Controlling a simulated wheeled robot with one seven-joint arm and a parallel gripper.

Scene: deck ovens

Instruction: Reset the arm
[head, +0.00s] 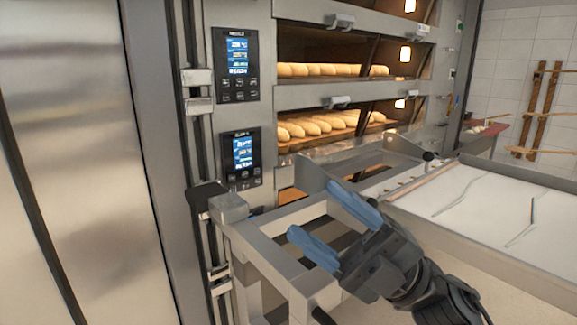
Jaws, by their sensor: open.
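My gripper (322,226) shows in the head view at the lower middle, with two blue fingers spread apart and nothing between them. The fingers point up and left toward the deck oven. They appear in front of the grey metal loader frame (262,252); I cannot tell whether they touch it. My black wrist and arm reach in from the lower right.
The deck oven has lit decks with several loaves (318,70) above and more loaves (312,127) below. Control panels (240,150) are on its left. A loader with a white cloth bed (490,205) stands at right. A wooden rack (537,105) is against the tiled wall.

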